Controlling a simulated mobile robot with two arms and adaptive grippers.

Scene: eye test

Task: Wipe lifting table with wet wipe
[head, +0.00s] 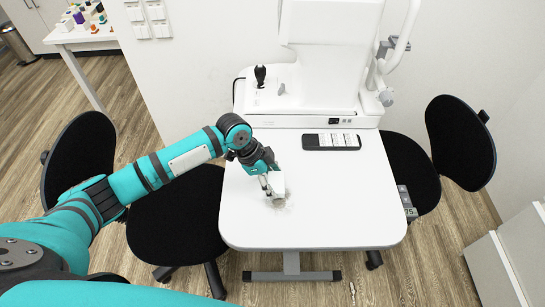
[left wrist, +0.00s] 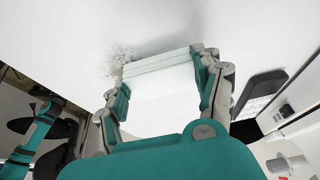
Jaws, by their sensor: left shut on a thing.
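The white lifting table (head: 330,215) stands in the middle of the head view. My left gripper (head: 270,185) is over the table's left half, shut on a white wet wipe (head: 277,184). In the left wrist view the wipe (left wrist: 160,85) looks like a folded white block between the two fingers (left wrist: 162,95). Its far edge is at or very close to the tabletop (left wrist: 200,25); contact is hard to tell. A greyish speckled smudge (head: 284,206) lies on the tabletop beside the wipe. It also shows in the left wrist view (left wrist: 118,62). My right gripper is not in view.
A white instrument (head: 315,95) with a black joystick (head: 260,75) stands at the table's back. A dark device with white labels (head: 331,141) lies before it. Black chairs (head: 175,215) (head: 460,145) flank the table. The table's right half is clear.

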